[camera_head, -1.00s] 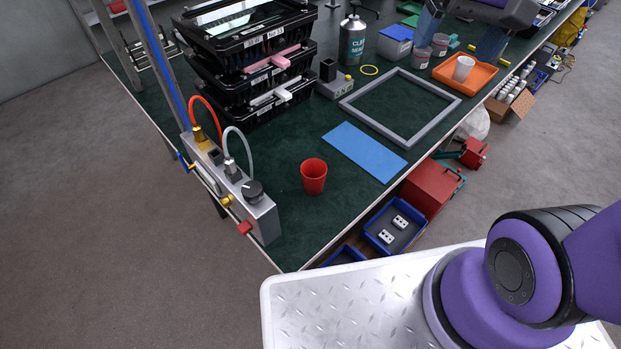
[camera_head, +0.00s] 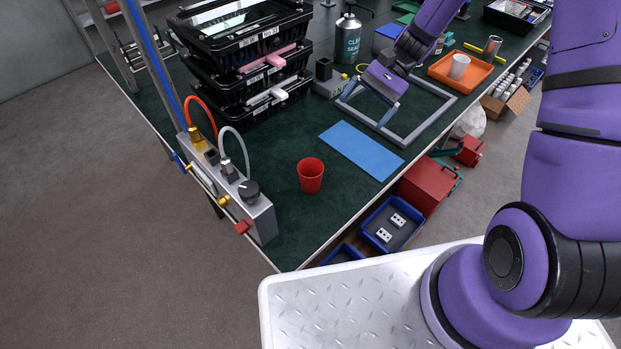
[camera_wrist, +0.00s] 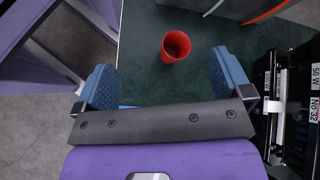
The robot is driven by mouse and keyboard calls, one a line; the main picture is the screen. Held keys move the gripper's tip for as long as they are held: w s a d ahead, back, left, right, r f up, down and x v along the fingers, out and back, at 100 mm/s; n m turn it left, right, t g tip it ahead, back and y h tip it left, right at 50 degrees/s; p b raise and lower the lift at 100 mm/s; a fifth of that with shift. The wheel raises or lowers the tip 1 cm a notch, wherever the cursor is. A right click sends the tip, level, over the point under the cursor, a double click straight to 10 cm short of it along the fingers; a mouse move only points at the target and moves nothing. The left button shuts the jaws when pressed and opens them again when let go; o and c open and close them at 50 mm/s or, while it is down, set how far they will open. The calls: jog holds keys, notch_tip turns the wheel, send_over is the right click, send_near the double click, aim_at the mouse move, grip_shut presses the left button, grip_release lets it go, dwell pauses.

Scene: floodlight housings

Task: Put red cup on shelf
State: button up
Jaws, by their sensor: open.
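The red cup (camera_head: 311,176) stands upright and looks empty on the dark green table top (camera_head: 270,155), near the table's front corner. My gripper (camera_head: 372,108) is open and empty above the grey frame, behind and to the right of the cup in the head view. In the wrist view the red cup (camera_wrist: 176,47) lies ahead, roughly between the two blue fingertips (camera_wrist: 165,75) but beyond them, untouched. I cannot tell which surface is the shelf.
A grey valve block (camera_head: 225,185) with hoses stands left of the cup. Stacked black trays (camera_head: 245,70) are behind it. A blue sheet (camera_head: 361,150) and a grey frame (camera_head: 432,123) lie to the right. An orange tray (camera_head: 445,72) holds a white cup (camera_head: 459,66).

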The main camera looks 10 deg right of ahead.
aim_at(310, 176)
jog(key=a+f+m+y, duration=0.1)
jog(key=f+m+y, duration=0.1)
jog(key=f, duration=0.5)
jog(key=a+f+m+t+y, duration=0.1)
jog(key=a+f+m+y, duration=0.1)
jog(key=f, duration=0.5)
jog(key=a+f+m+y, duration=0.2)
jog(key=f+m+y, duration=0.2)
jog(key=f, duration=0.3)
jog(key=shift+w+f+t, duration=0.2)
jog(key=shift+w+t, duration=0.1)
jog(key=shift+t, duration=0.1)
jog(key=shift+w+f+x, duration=0.15)
jog(key=shift+x, duration=1.75)
jog(key=shift+w+f+x, duration=0.15)
jog(key=shift+x, duration=1.75)
jog(key=shift+c, duration=0.5)
jog(key=c, duration=0.9)
jog(key=shift+r, duration=0.15)
jog(key=shift+c, duration=0.2)
